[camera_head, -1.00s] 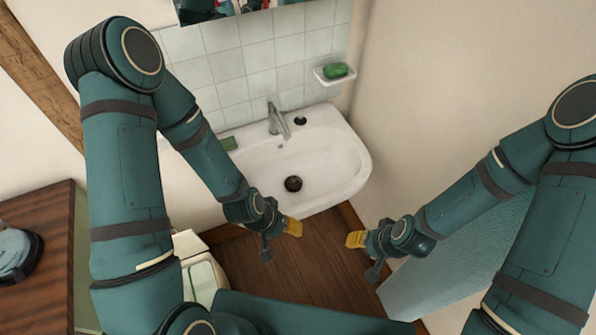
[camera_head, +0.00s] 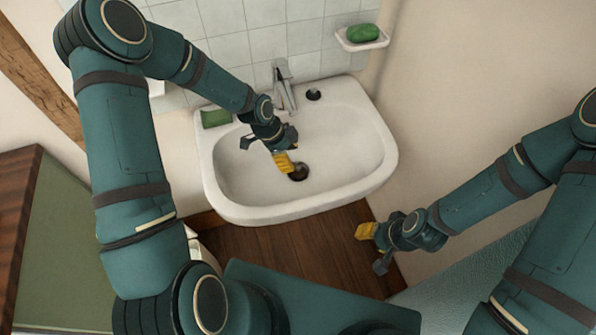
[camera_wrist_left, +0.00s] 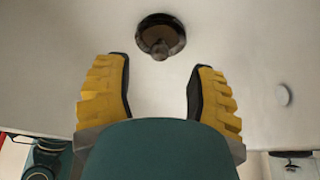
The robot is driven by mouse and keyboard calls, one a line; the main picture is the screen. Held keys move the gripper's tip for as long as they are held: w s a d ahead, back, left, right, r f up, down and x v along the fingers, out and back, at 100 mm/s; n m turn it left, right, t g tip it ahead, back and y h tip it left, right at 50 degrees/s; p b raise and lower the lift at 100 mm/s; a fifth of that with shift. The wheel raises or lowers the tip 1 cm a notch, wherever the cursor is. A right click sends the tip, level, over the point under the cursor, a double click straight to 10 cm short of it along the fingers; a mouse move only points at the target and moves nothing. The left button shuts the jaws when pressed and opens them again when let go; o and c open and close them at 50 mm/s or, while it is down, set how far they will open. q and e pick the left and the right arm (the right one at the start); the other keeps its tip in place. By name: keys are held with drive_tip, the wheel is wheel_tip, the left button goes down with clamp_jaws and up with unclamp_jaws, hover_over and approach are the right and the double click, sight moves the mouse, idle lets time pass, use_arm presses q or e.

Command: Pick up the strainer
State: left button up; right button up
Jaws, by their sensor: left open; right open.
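The strainer (camera_head: 298,173) is a small dark round piece with a raised knob, sitting at the drain of the white sink (camera_head: 240,187). In the left wrist view the strainer (camera_wrist_left: 161,36) shows just beyond the fingertips, roughly centred between them. My left gripper (camera_head: 284,162) is over the basin with its yellow fingers pointing down beside the strainer, covering part of it in the head view. Its fingers (camera_wrist_left: 157,68) are apart with nothing between them. My right gripper (camera_head: 365,231) is open and empty, right of and below the sink's front edge.
A metal faucet (camera_head: 285,86) and a dark round piece (camera_head: 314,94) are at the sink's back. A green block (camera_head: 215,118) lies on its left corner. Green soap (camera_head: 363,32) sits on a wall dish. A wood-edged cabinet (camera_head: 62,240) stands at left.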

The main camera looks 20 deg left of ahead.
sight(297, 166)
use_arm(q)
drive_tip(key=shift+b+x, duration=0.65)
drive_tip(key=shift+x, duration=2.3)
drive_tip(key=shift+d+r, duration=0.1)
clamp_jaws()
